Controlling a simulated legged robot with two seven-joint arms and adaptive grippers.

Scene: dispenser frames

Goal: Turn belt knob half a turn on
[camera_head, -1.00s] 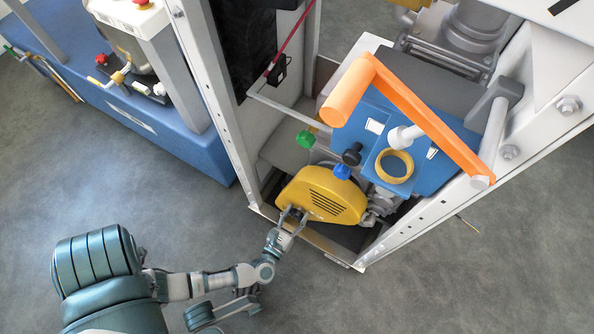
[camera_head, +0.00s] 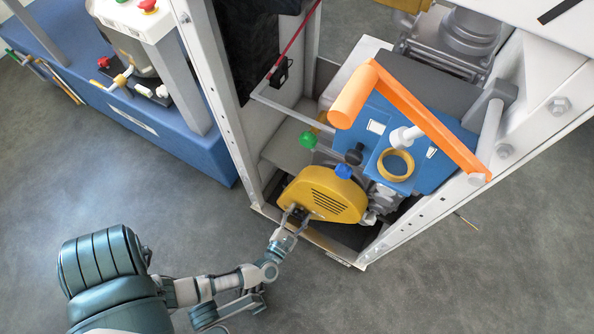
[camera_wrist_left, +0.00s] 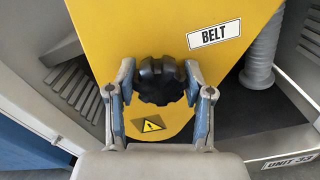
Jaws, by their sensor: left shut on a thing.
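The belt knob (camera_wrist_left: 160,80) is a black, lobed knob on the yellow belt cover (camera_head: 328,193), below the "BELT" label (camera_wrist_left: 214,34) in the left wrist view. My left gripper (camera_head: 293,213) reaches the lower left end of the cover. In the left wrist view its two fingers (camera_wrist_left: 159,84) stand on either side of the knob and are shut on it. In the head view the knob is small and partly hidden by the fingers. My right gripper is in neither view.
Green (camera_head: 307,140), black (camera_head: 354,155) and blue (camera_head: 343,172) knobs sit beyond the cover. An orange handle (camera_head: 425,117) spans the blue box (camera_head: 440,171). White frame posts (camera_head: 212,90) flank the bay. The grey floor in front is clear.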

